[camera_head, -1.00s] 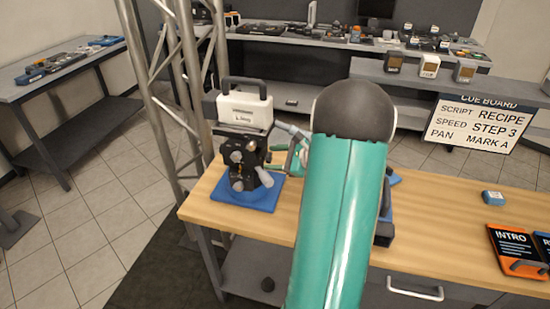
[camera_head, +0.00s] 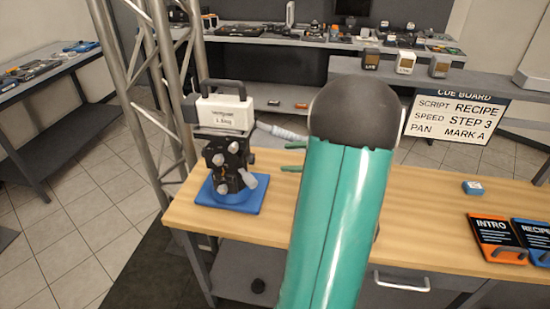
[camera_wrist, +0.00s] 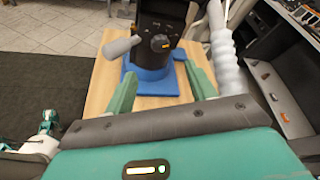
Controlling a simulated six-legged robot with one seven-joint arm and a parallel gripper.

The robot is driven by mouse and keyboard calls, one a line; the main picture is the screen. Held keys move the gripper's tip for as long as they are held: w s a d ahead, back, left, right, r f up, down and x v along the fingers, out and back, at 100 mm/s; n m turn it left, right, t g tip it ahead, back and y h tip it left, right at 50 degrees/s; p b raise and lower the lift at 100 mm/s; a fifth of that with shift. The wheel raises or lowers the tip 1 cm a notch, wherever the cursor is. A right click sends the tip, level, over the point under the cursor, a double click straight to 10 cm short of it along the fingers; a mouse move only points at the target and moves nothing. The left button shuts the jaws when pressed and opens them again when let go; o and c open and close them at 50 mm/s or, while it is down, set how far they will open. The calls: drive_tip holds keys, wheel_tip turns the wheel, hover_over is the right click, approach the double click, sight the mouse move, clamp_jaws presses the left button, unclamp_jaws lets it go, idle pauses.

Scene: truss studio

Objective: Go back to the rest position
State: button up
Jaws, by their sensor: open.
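My gripper shows in the wrist view (camera_wrist: 160,88) with its two green fingers spread apart and nothing between them. In the head view its green fingertips (camera_head: 292,157) show just left of my arm, which hides the rest of it. A camera device with a white top box and black handle (camera_head: 224,112) stands upright on a black head with grey knobs (camera_head: 228,162). This stands on a blue base plate (camera_head: 230,195) at the table's left end. In the wrist view the black head (camera_wrist: 165,25) is beyond the fingers, apart from them.
The wooden table (camera_head: 420,215) carries a small blue block (camera_head: 473,187) and an orange INTRO card (camera_head: 495,238) at right. A metal truss (camera_head: 150,90) rises behind the left end. A cue board (camera_head: 455,118) stands behind. The table's middle right is clear.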

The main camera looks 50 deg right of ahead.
drive_tip(key=shift+v, duration=1)
drive_tip(key=w+a+r+n+g+y, duration=0.1)
drive_tip(key=w+a+r+n+g, duration=0.15)
drive_tip(key=a, duration=0.45)
drive_tip(key=w+a+r+n+g+y, duration=0.15)
drive_tip(key=a+n, duration=0.25)
drive_tip(key=a, duration=0.4)
drive_tip(key=w+a+r+n+g, duration=0.1)
drive_tip(key=w+a+n+g, duration=0.2)
drive_tip(key=a, duration=0.4)
drive_tip(key=s+a+r+n+h, duration=0.1)
drive_tip(key=s+a+n+h, duration=0.2)
drive_tip(key=s+a+n, duration=0.2)
drive_tip(key=s+a+r+n+h, duration=0.2)
drive_tip(key=s+a+n, duration=0.3)
drive_tip(key=a+n, duration=0.7)
drive_tip(key=shift+a+r+g+h, duration=0.35)
drive_tip(key=shift+a+h, duration=0.4)
drive_tip(key=shift+a, duration=0.65)
drive_tip(key=shift+f+n, duration=0.1)
drive_tip(key=shift+n, duration=0.15)
